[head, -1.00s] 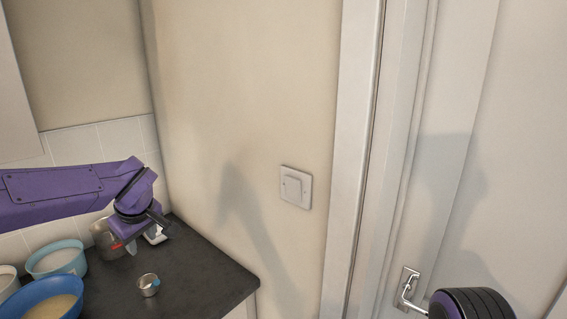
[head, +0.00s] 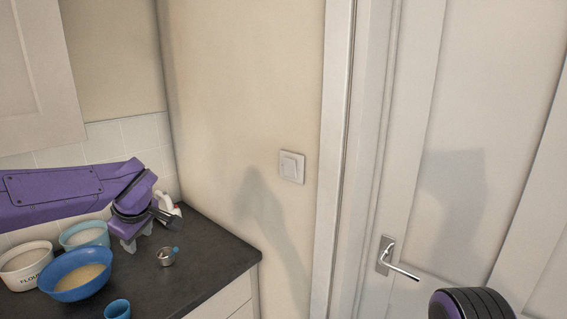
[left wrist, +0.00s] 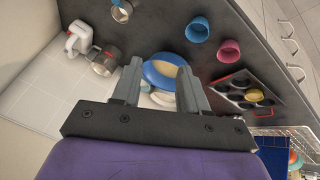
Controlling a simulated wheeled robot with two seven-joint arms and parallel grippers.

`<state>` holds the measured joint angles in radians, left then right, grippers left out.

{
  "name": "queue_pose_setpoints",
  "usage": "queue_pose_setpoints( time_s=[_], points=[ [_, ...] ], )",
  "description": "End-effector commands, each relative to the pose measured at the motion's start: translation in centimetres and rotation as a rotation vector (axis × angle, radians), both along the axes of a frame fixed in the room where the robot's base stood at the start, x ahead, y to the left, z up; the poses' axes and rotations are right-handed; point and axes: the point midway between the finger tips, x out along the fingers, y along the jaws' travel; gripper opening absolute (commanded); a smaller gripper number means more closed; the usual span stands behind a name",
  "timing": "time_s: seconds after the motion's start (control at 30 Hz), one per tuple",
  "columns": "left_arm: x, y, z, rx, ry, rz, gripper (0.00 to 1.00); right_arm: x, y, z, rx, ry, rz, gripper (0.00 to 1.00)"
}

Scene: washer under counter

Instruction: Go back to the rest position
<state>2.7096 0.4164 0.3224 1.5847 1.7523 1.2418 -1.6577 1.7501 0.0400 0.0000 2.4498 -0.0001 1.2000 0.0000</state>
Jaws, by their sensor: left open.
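My left gripper (head: 130,243) reaches in from the left in the head view, above the dark counter by the tiled wall. In the left wrist view its two grey fingers (left wrist: 159,88) are spread apart with nothing held between them. A blue bowl (left wrist: 158,70) on the counter shows beyond the gap. My right gripper cannot be made out; only a dark, ribbed rounded part of my own body shows at the lower right of the head view.
The counter (head: 208,256) holds a blue bowl (head: 72,283), a flour bowl (head: 22,262), a light-blue bowl (head: 84,234), a small metal cup (head: 166,257) and a blue cup (head: 118,309). A muffin tin (left wrist: 240,80) shows in the wrist view. A white door (head: 450,120) with a handle (head: 388,258) stands right.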

Motion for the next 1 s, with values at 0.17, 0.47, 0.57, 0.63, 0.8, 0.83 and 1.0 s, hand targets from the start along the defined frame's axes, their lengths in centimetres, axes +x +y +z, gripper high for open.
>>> queue_pose_setpoints(
  time_s=[0.17, 0.47, 0.57, 0.63, 0.8, 0.83, 1.0],
  points=[
    [0.0, 1.2, -0.6, 0.054, -0.084, 0.121, 0.43, 0.0, 0.0, 0.0, 0.000, 0.000, 0.000, 0.44],
    [-1.6, 3.2, -10.9, 0.320, -0.285, 0.198, 0.43, 0.0, 0.0, -1.8, 0.000, 0.000, 0.000, 0.44],
    [-3.8, 2.5, -19.1, 0.385, -0.320, 0.086, 0.43, 0.0, 0.0, -3.2, 0.000, 0.000, 0.000, 0.44],
    [-6.4, 1.5, -24.9, 0.387, -0.312, -0.020, 0.43, 0.0, 0.0, -4.1, 0.000, 0.000, 0.000, 0.44],
    [-15.1, -1.4, -37.3, 0.305, -0.182, -0.278, 0.43, 0.0, 0.0, -6.2, 0.000, 0.000, 0.000, 0.44],
    [-17.1, -1.8, -39.2, 0.285, -0.146, -0.322, 0.43, 0.0, 0.0, -6.6, 0.000, 0.000, 0.000, 0.44],
    [-28.8, -3.4, -47.6, 0.201, 0.111, -0.555, 0.43, 0.0, 0.0, -8.7, 0.000, 0.000, 0.000, 0.44]
  ],
)
